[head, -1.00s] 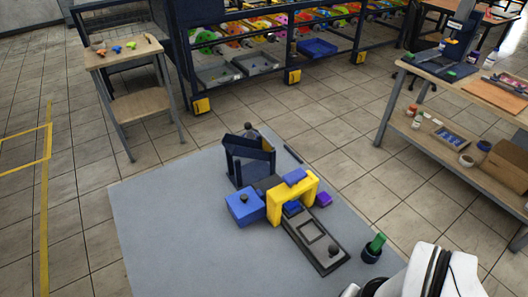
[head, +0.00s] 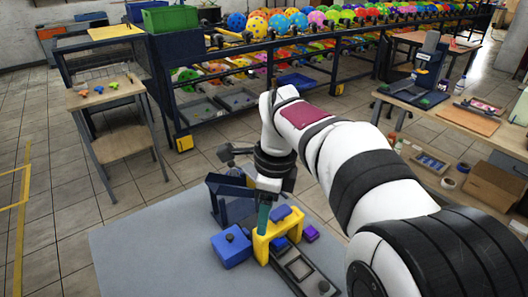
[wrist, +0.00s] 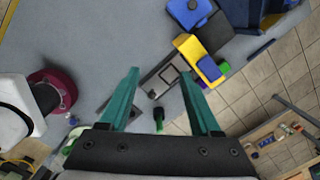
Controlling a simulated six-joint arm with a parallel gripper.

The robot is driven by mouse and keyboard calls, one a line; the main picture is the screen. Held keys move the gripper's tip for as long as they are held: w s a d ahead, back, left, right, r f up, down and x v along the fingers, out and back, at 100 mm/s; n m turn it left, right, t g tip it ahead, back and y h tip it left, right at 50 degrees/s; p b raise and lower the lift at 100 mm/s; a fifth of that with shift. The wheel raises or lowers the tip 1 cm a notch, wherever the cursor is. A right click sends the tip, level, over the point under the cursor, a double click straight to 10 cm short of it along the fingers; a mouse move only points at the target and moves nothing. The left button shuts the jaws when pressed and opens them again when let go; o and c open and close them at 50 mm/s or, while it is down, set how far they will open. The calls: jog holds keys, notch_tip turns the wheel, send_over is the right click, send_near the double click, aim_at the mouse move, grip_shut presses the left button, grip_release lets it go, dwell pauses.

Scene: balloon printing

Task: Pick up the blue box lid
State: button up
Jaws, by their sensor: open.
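The blue box (head: 231,251) with its blue lid and dark knob sits on the grey mat, left of the yellow bridge-shaped block (head: 262,248). In the head view the gripper (head: 264,218) points down just in front of or above the yellow block, to the right of the box. The exact height gap cannot be told.
A dark blue stand (head: 222,205) is behind the box. A blue block (head: 281,212) lies on the yellow block, and a purple block (head: 310,233) lies to its right. A dark track (head: 290,266) runs forward. The mat (head: 150,255) is clear to the left.

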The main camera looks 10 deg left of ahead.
aim_at(230, 236)
jog(key=w+a+f+m, duration=0.5)
jog(key=w+a+m, duration=0.15)
jog(key=a, duration=0.35)
jog(key=f, duration=0.5)
jog(key=w+f, duration=0.1)
jog(key=f, duration=0.4)
jog(key=a+f, duration=0.1)
jog(key=f, duration=0.4)
jog(key=shift+w+f, duration=0.25)
grip_shut()
